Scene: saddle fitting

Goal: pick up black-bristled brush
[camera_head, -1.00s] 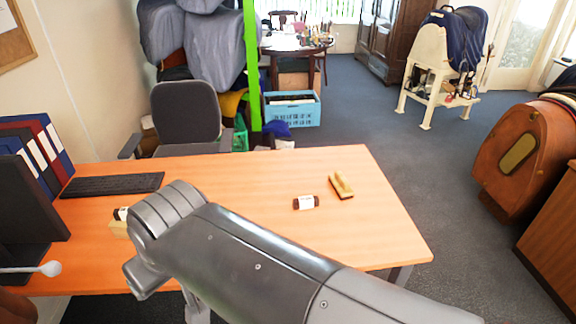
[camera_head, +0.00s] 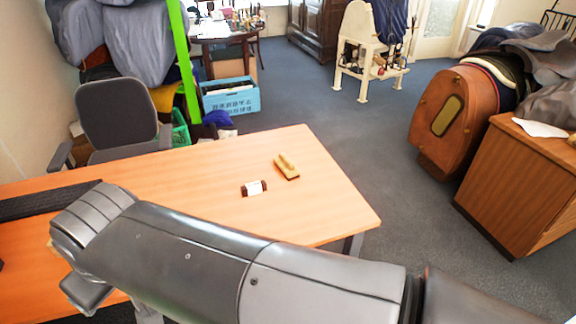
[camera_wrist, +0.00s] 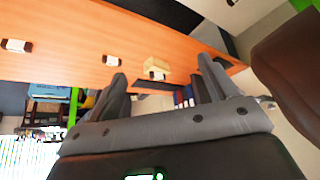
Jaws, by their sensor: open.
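A tan wooden brush (camera_head: 286,167) lies on the orange-brown desk (camera_head: 330,205), right of its middle, in the head view. In the head view my arm hides part of the desk's left front.
A brown jar with a white label (camera_head: 254,188) lies left of the brush. A black keyboard (camera_head: 45,200) is at the desk's left. An office chair (camera_head: 118,115) stands behind. A wooden cabinet (camera_head: 525,185) stands at right. Floor right of the desk is clear.

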